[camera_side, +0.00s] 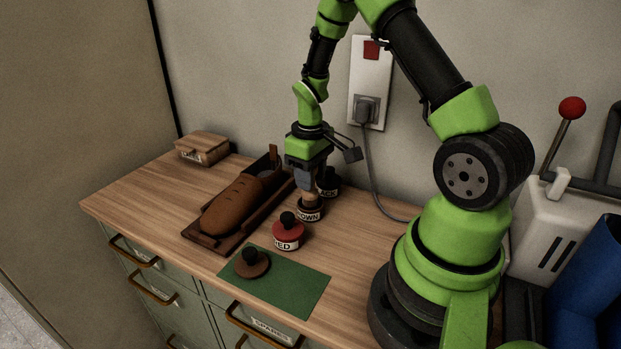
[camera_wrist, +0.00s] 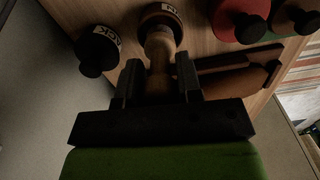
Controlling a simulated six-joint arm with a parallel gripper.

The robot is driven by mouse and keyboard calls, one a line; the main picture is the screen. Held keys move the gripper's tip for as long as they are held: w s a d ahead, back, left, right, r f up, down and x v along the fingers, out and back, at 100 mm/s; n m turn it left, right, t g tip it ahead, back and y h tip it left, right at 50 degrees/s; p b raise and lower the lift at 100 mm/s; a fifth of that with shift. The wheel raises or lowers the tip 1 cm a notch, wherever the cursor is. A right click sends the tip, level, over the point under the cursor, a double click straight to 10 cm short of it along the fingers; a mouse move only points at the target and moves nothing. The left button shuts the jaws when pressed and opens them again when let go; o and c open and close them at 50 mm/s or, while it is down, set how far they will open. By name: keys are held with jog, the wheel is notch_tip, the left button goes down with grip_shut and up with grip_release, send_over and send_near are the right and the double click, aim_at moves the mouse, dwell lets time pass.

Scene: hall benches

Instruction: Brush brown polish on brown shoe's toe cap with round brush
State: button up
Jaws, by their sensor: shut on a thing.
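The brown shoe (camera_side: 235,207) lies on a dark wooden stand (camera_side: 205,243) left of my gripper (camera_side: 308,187); part of it shows in the wrist view (camera_wrist: 232,83). My gripper (camera_wrist: 158,82) is shut on the wooden handle of the round brush (camera_wrist: 157,45), which points down. The brush's lower end is at the brown polish tin (camera_side: 311,213), whose label reads partly "OWN". Its bristles are hidden, and I cannot tell how deep they are. A brown lid with a black knob (camera_side: 252,264) lies on the green mat (camera_side: 290,287).
The red tin (camera_side: 288,237), with a black knob on its lid, stands just in front of the brown tin. The black tin (camera_side: 328,187) stands close behind it. A wooden box (camera_side: 202,148) is at the back left. A plug and cable (camera_side: 367,110) hang on the wall.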

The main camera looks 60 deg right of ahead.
jog(key=shift+r, duration=3)
jog(key=a+r+n, duration=0.1)
jog(key=a+r, duration=0.3)
jog(key=a, duration=1)
jog(key=w+t, duration=0.2)
jog(key=w, duration=1.4)
jog(key=shift+y, duration=0.3)
jog(key=shift+s+d+f, duration=0.1)
jog(key=shift+d+f, duration=0.3)
jog(key=shift+f, duration=0.65)
jog(key=shift+w+d+f, duration=0.1)
jog(key=shift+d+f, duration=0.3)
jog(key=shift+f, duration=0.6)
jog(key=shift+s+d+f, duration=0.1)
jog(key=shift+d+f, duration=0.3)
jog(key=shift+f, duration=0.65)
jog(key=shift+d+f, duration=0.2)
jog(key=shift+f, duration=0.65)
